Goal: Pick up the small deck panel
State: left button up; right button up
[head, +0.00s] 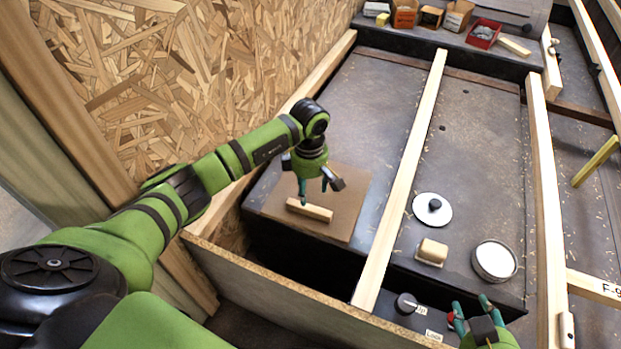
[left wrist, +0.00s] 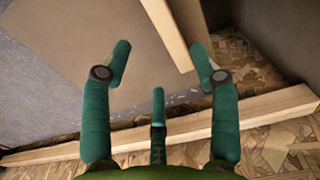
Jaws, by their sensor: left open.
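The small deck panel (head: 350,187) is a thin brown board lying flat on the dark wheel arch top, with a pale wooden bar (head: 309,210) across its near part. My left gripper (head: 316,194) hangs fingers down just above the bar, open and empty. In the left wrist view my left gripper's fingers (left wrist: 160,70) are spread wide; the panel (left wrist: 140,60) and the bar (left wrist: 168,30) show between and beyond them, with no visible contact. My right gripper (head: 472,309) is at the bottom edge, fingers apart and seemingly empty, partly cut off.
Pale wooden battens (head: 405,180) divide the arch top. A white disc (head: 421,212), a tan block (head: 432,251) and a round white-topped tin (head: 494,261) stand to the right. A chipboard wall (head: 190,80) rises at left. Small boxes (head: 457,14) sit at the back.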

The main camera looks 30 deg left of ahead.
aim_at(310, 205)
pick_arm(q)
jog(key=shift+s+d+f, duration=0.15)
jog(key=shift+f, duration=0.3)
jog(key=shift+s+d+f, duration=0.1)
jog(key=shift+d+f, duration=0.05)
jog(key=shift+f, duration=0.25)
jog(key=f+b, duration=0.1)
jog(key=f, duration=0.1)
jog(key=f+b, duration=0.1)
jog(key=f, duration=0.1)
jog(key=shift+s+f, duration=0.2)
jog(key=shift+f, duration=0.25)
grip_shut()
jog(key=shift+w+r, duration=0.1)
pick_arm(e)
jog(key=w+a+r+t+y, duration=0.1)
jog(key=a+r+t, duration=0.1)
jog(key=r, duration=0.4)
jog(key=w+a+r+n+t+y, duration=0.1)
jog(key=w+a+r+t+y, duration=0.1)
jog(key=r+t, duration=0.3)
jog(key=shift+w+r, duration=0.2)
jog(key=shift+r, duration=0.5)
